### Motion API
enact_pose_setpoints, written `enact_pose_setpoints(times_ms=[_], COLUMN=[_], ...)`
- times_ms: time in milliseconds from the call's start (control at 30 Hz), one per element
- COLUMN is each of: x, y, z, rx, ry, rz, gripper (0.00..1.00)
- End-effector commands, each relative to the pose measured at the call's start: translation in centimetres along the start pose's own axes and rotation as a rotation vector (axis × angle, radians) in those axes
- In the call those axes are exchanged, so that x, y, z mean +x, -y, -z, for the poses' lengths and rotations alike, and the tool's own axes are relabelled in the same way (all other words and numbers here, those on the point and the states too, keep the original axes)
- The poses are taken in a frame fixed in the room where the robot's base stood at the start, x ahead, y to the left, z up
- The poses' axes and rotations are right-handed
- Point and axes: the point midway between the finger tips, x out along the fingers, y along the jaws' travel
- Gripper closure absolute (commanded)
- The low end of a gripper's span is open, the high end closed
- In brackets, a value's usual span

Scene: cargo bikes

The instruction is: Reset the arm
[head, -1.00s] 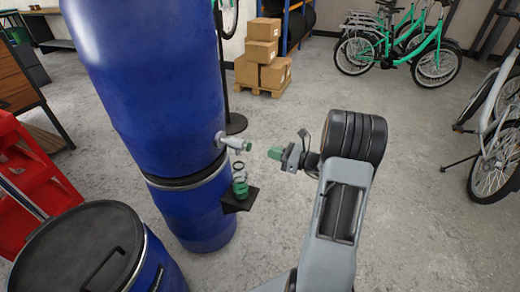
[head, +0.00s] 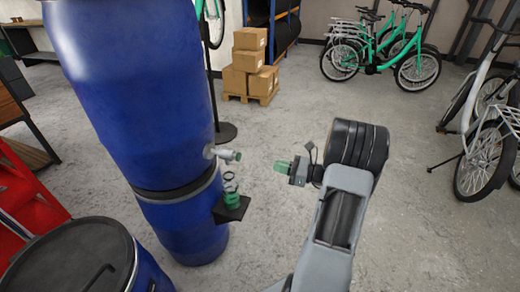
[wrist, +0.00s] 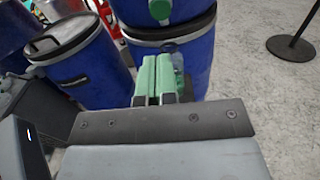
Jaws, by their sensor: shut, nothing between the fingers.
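My gripper (head: 281,167) has green fingers and points left in the head view, toward the tap (head: 222,154) on the tall blue drum (head: 135,90). A clear gap separates the fingers from the tap. The fingers are shut together and hold nothing; they also show side by side in the wrist view (wrist: 155,80). A clear bottle with green content (head: 232,190) stands under the tap on a small black shelf (head: 231,209) on the lower drum (head: 185,222). In the wrist view the fingers partly hide the bottle.
A lidded blue drum (head: 150,274) stands at the front left, beside a red object (head: 28,205). Cardboard boxes (head: 247,62) on a pallet, green bikes (head: 385,50) and a grey bike (head: 485,140) stand farther back. The floor in the middle is clear.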

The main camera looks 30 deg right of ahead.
Motion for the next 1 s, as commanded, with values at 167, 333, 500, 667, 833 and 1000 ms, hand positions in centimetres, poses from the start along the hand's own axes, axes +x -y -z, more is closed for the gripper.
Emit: enact_pose_setpoints(times_ms=[167, 333, 500, 667, 833, 1000], x=[0.0, -0.1, -0.8, -1.1, -1.6, -0.8], y=[0.0, -1.1, -6.6, -12.9, -16.6, -18.7], z=[0.0, 2.3, 4.2, -0.6, -8.1, -15.9], rx=[-0.003, -0.079, -0.269, -0.687, -1.217, -1.668], ry=[0.000, -0.112, -0.382, -0.657, -0.835, -0.902], rz=[0.000, -0.047, -0.309, -0.765, -1.210, -1.468], gripper=[1.00, 1.00, 1.00, 1.00, 1.00, 1.00])
